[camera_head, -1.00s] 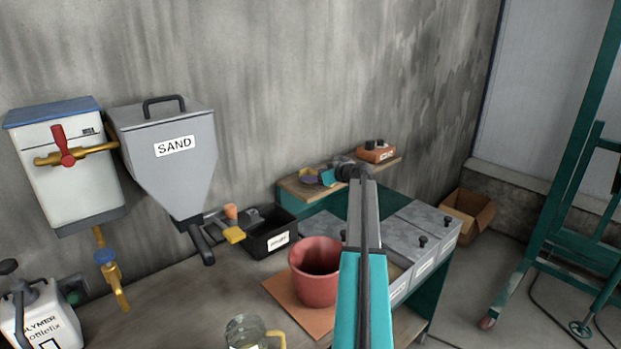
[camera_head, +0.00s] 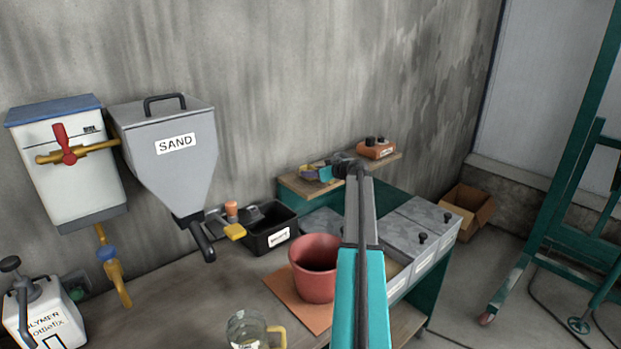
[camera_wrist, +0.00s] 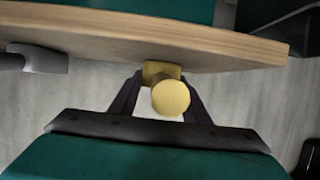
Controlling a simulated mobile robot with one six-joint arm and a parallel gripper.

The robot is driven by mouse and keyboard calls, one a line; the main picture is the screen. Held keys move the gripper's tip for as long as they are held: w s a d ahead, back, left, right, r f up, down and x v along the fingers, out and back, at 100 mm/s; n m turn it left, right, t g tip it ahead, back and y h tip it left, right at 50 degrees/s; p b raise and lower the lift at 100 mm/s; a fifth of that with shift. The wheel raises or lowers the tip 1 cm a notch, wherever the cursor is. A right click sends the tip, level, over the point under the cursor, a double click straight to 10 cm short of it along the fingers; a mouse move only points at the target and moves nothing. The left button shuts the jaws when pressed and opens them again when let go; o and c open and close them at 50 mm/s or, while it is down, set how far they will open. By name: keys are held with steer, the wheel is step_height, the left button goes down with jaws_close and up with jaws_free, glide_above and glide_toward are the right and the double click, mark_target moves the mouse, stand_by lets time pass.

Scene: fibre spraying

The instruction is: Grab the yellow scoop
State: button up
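The yellow scoop (camera_wrist: 170,97) shows in the wrist view as a round yellow end with a squarish yellow part behind it, beside the edge of a wooden board. It lies between the two dark fingers of my gripper (camera_wrist: 162,88). The fingers are close to its sides, but I cannot tell whether they press on it. In the head view my gripper (camera_head: 320,173) is at the wooden shelf on the right, with yellow of the scoop (camera_head: 308,170) showing at its tip. The rest of the scoop is hidden.
A red bucket (camera_head: 314,284), a black bin (camera_head: 271,238) and a glass jug (camera_head: 247,330) stand on the workbench. The grey sand hopper (camera_head: 172,170) hangs at left.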

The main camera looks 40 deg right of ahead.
steer(key=shift+c, duration=0.9)
steer(key=shift+r, duration=0.1)
steer(key=shift+r+b, duration=1.1)
steer(key=shift+r, duration=0.45)
steer(key=s+a+r+b, duration=0.1)
steer(key=s+a+b, duration=0.4)
steer(key=s+a, duration=0.5)
steer(key=shift+s+a+r, duration=0.4)
steer(key=shift+s, duration=0.55)
